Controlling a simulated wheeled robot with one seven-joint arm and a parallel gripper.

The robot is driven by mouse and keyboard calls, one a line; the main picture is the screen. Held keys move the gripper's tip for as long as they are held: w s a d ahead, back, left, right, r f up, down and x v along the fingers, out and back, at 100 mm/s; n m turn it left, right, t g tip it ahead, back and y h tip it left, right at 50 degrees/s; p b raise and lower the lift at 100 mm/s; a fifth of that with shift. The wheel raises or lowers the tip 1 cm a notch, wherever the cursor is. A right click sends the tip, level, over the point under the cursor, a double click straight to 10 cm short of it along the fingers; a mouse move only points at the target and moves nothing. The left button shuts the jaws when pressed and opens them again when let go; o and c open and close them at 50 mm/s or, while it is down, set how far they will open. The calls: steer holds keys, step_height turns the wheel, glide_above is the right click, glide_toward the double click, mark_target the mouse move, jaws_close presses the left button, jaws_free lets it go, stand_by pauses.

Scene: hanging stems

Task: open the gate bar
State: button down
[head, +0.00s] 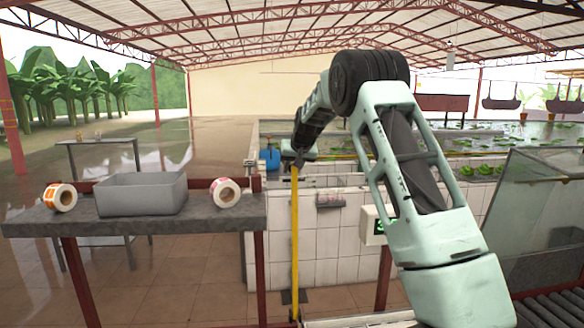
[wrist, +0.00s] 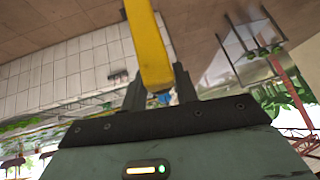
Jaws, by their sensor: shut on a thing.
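The gate bar (head: 295,240) is a long yellow bar. In the head view it stands upright in front of a white tiled wall, its lower end near the bottom edge of the picture. My gripper (head: 297,160) is at its upper end, small and partly hidden by my arm. In the wrist view the yellow bar (wrist: 148,45) comes down from the top edge, and its end sits between the two dark fingers of my gripper (wrist: 159,85). The fingers are shut on it. The bar's pivot cannot be made out.
A grey counter (head: 235,213) at left holds a grey bin (head: 141,194) and two label rolls (head: 60,197) (head: 226,192). A white tiled tank (head: 330,240) stands behind the bar. A roller conveyor (head: 555,308) and glass panel (head: 535,205) are at right. Brown floor (head: 175,290) shows below the counter.

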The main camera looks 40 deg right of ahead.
steer(key=shift+s+a+f, duration=0.1)
steer(key=shift+s+f, duration=0.05)
steer(key=shift+f, duration=0.4)
steer(key=c, duration=1.3)
jaws_free()
steer(key=shift+o, duration=0.9)
steer(key=shift+r, duration=0.45)
steer(key=b+v, duration=0.7)
steer(key=v, duration=1)
